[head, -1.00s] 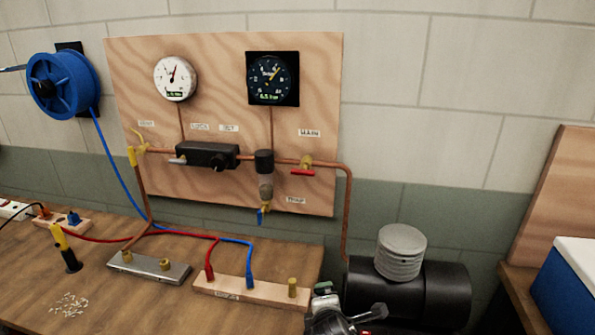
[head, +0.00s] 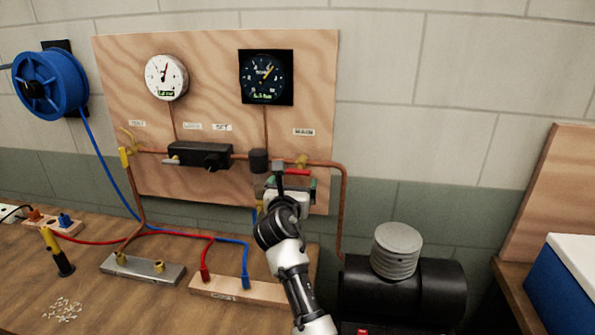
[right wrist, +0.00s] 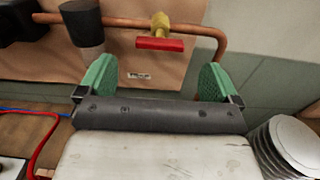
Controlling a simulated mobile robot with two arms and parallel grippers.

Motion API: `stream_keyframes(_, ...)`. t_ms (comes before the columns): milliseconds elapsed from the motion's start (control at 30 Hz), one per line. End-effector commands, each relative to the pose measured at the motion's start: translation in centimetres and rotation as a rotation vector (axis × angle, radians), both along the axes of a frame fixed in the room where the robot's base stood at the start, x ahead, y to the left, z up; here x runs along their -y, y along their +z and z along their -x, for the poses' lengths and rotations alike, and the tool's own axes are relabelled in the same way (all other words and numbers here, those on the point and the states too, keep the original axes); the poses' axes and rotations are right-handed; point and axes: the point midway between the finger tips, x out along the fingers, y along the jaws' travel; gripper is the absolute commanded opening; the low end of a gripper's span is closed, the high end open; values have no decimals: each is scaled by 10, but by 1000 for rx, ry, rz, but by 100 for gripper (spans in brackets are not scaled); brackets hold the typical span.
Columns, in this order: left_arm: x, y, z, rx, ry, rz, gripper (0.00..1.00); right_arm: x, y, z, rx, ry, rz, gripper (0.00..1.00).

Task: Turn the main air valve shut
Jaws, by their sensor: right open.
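The main air valve (head: 303,160) is a brass fitting on the copper pipe, under the MAIN label (head: 304,132) on the wooden board. Its red lever handle (head: 297,172) lies sideways, roughly along the pipe. In the right wrist view the brass body (right wrist: 161,22) and red handle (right wrist: 160,44) show clearly, beyond the fingers. My right gripper (head: 287,186) is just below the handle in the head view. Its green-padded fingers are spread wide and empty, and the gap between them (right wrist: 157,80) lines up below the handle. They appear apart from it. My left gripper is out of view.
A black regulator block (head: 200,155) and a dark cylinder (head: 258,160) sit on the pipe to the left. Two gauges (head: 166,77) (head: 266,77) hang above. A black compressor tank (head: 400,290) stands at lower right. Red and blue leads cross the bench (head: 130,270).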

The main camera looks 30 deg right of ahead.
Motion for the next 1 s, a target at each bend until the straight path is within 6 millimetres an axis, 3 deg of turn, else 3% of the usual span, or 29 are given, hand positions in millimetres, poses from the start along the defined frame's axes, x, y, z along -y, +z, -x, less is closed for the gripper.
stream_keyframes(200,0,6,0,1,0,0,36,24,2,-32,0,-1,-1,94)
stream_keyframes(400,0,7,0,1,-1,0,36,37,1,-49,1,0,-2,94)
stream_keyframes(833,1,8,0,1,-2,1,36,42,0,-56,1,0,-4,94)
stream_keyframes(867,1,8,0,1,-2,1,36,42,0,-56,1,0,-4,92)
stream_keyframes(1000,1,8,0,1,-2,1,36,42,0,-56,1,0,-4,71)
